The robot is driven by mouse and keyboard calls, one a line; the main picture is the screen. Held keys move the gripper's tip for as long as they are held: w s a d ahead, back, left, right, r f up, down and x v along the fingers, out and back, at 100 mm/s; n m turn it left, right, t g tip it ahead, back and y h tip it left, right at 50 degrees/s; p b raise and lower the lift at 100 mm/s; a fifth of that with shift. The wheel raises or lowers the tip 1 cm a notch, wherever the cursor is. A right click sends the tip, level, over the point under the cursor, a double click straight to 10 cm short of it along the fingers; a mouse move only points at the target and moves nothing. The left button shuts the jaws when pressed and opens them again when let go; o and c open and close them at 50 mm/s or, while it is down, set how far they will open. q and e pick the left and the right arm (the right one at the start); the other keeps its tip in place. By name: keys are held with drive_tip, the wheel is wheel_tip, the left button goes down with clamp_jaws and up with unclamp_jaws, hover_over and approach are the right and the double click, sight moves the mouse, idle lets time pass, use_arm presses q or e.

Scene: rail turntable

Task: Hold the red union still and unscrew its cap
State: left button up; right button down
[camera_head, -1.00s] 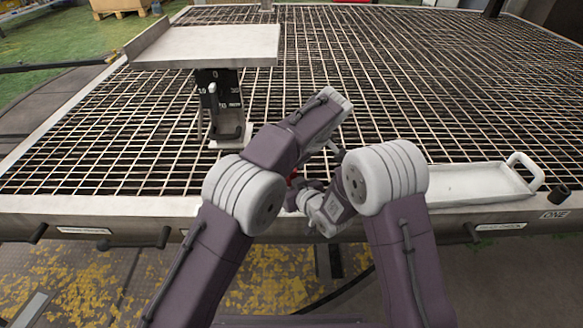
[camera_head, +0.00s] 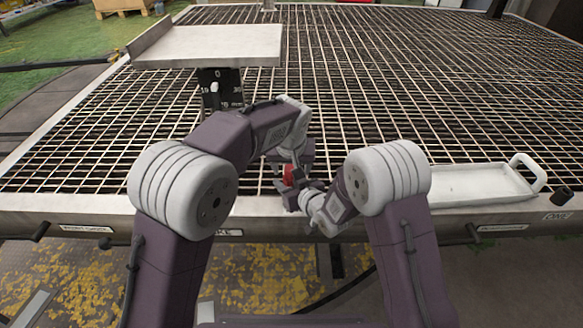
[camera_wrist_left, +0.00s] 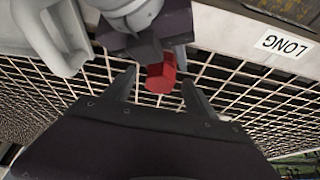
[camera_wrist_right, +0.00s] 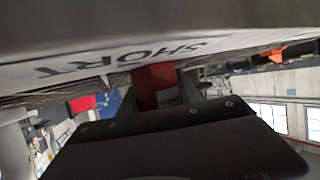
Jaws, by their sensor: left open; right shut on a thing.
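The red union (camera_head: 289,174) is at the near edge of the grating, partly hidden by my grippers. My right gripper (camera_head: 297,194) is shut on it from the right. In the right wrist view the red body (camera_wrist_right: 153,80) sits between the two fingers, with a small lettered grey patch on it. My left gripper (camera_head: 293,160) is open above the union. In the left wrist view the union's red end (camera_wrist_left: 160,76) lies between and just beyond the spread fingertips, with a gap to each. I cannot tell the cap apart from the body.
A pale platform (camera_head: 210,44) stands at the left over a dark numbered scale (camera_head: 221,88). A white handled tray (camera_head: 475,184) lies at the right near edge, beside a black peg (camera_head: 561,195). Pegs and labels line the front rail. The grating behind is largely clear.

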use_arm(q)
clamp_jaws()
drive_tip(key=n, duration=0.1)
drive_tip(key=n+y, duration=0.2)
drive_tip(key=n, duration=0.1)
drive_tip(key=shift+d, duration=0.25)
drive_tip(key=shift+n+g+y, duration=0.3)
drive_tip(key=shift+n+y, duration=0.1)
drive_tip(key=shift+n, duration=0.5)
drive_tip(key=shift+w+n, duration=0.1)
drive_tip(key=shift+n, duration=0.6)
drive_tip(key=shift+r, duration=1.45)
